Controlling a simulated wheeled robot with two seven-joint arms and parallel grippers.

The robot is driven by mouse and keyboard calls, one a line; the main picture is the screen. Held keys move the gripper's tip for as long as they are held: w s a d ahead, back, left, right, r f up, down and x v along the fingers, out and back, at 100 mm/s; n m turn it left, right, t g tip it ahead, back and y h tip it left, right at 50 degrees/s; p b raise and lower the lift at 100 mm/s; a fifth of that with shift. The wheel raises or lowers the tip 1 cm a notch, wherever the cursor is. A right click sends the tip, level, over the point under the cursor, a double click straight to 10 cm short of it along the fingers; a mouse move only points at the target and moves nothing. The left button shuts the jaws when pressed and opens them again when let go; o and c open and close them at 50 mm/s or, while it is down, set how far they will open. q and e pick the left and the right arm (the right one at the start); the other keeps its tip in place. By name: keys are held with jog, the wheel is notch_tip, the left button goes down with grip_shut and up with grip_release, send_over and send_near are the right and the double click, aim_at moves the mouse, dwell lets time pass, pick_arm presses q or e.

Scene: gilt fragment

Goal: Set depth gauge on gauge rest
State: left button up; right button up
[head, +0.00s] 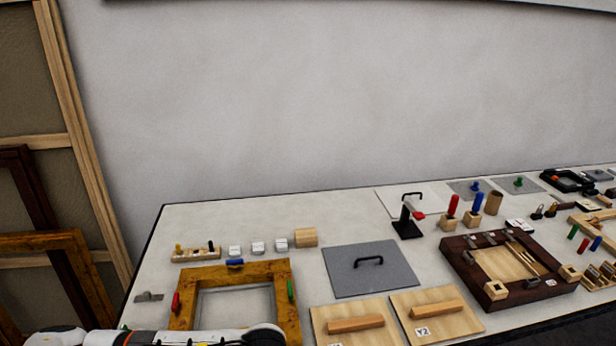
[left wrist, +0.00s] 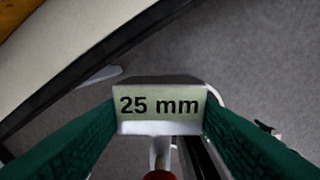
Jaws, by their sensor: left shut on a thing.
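My left gripper (left wrist: 161,112) shows in the left wrist view with its green fingers closed on both sides of a block marked "25 mm" (left wrist: 160,104), which I take to be the depth gauge. A thin pale stem and a dark red part show below the block, partly cut off by the frame edge. The held piece is off the table, over a grey floor. In the head view my left arm crosses the bottom left, and its gripper and the held piece cannot be made out. I cannot tell which thing is the gauge rest. My right gripper is in neither view.
A golden frame (head: 183,310) with coloured clamps lies at the table's left. Behind it are a slotted wooden block (head: 196,254) and several small pale blocks. A grey plate (head: 345,283) with a handle lies mid-table. A dark frame (head: 463,266) lies at right.

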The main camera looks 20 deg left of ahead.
pick_arm(q)
notch_tip(320, 180, up, 4)
jog(key=shift+f+p, duration=0.25)
jog(key=shift+p, duration=0.9)
jog(key=shift+f, duration=0.1)
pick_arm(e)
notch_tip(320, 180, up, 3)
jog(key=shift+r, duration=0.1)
pick_arm(q)
jog(key=shift+a, duration=0.1)
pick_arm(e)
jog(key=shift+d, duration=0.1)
